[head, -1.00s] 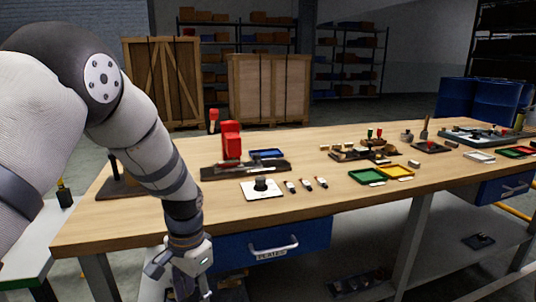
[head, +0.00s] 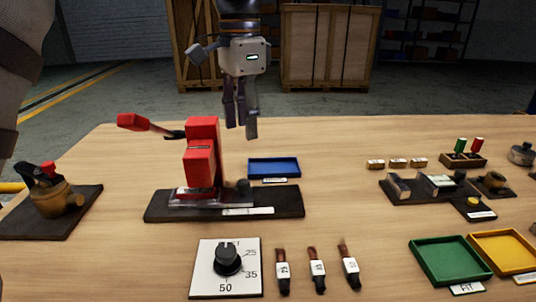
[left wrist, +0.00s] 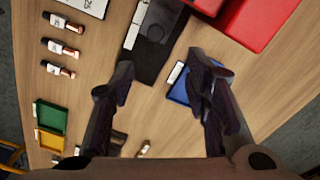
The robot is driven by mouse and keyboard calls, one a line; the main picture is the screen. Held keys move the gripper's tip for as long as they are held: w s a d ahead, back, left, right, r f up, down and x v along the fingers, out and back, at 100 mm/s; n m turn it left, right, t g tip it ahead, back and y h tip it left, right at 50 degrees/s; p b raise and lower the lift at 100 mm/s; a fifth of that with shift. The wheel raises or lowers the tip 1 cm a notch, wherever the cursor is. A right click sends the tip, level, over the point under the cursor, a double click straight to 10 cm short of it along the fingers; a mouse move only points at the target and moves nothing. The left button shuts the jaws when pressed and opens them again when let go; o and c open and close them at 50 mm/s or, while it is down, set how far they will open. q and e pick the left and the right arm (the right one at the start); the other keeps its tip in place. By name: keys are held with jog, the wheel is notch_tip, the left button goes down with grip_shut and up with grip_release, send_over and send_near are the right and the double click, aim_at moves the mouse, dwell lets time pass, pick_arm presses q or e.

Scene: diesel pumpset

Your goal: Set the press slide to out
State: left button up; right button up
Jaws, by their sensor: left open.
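The red press (head: 201,155) stands on a dark base board (head: 275,203), its red-tipped lever (head: 133,122) pointing left. A grey slide plate (head: 208,198) lies under the press, with a dark round knob (head: 243,187) at its right end. My left gripper (head: 241,130) hangs fingers down, open and empty, above and behind the press, apart from it. My right gripper is out of view.
A blue tray (head: 274,168) sits right behind the base board. Green (head: 450,260) and yellow (head: 502,250) trays lie at right. A brass pot (head: 58,200) stands at left.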

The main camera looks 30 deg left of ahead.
aim_at(243, 181)
pick_arm(q)
jog(key=f, duration=0.1)
jog(key=s+f, duration=0.1)
jog(key=f, duration=0.1)
jog(key=s+f, duration=0.1)
jog(key=shift+f, duration=0.15)
jog(key=f, duration=0.7)
jog(key=shift+w+f, duration=0.15)
jog(key=shift+w, duration=0.1)
grip_shut()
